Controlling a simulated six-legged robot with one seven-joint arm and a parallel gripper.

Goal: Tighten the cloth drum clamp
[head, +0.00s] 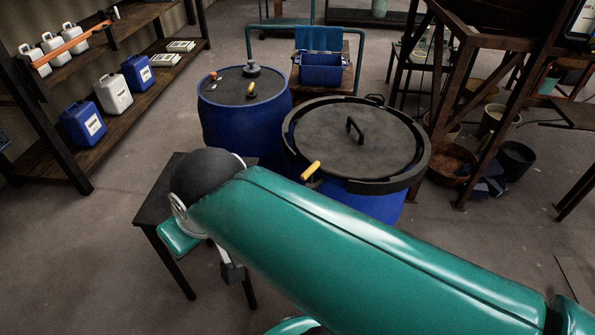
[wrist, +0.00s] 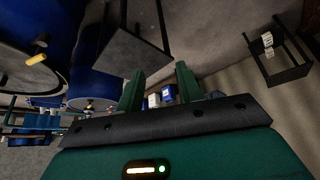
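A large blue drum (head: 372,205) stands in the middle of the head view. Its dark round lid (head: 362,140) has a bar handle, and a dark clamp ring (head: 412,178) runs around the rim. A yellow-gripped lever (head: 310,171) sticks out at the ring's near left; it also shows in the wrist view (wrist: 36,59). A second blue drum (head: 235,130) stands behind left, with a small yellow handle (head: 251,89) on top. I cannot tell which drum is the cloth one. My gripper (wrist: 160,86) is open and empty, apart from both drums.
A dark small table (head: 160,190) stands left of the drums, close to my arm. Shelves with blue and white jugs (head: 113,92) line the left. A blue crate (head: 321,70) and a brown steel frame (head: 462,110) stand behind. The floor at left is clear.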

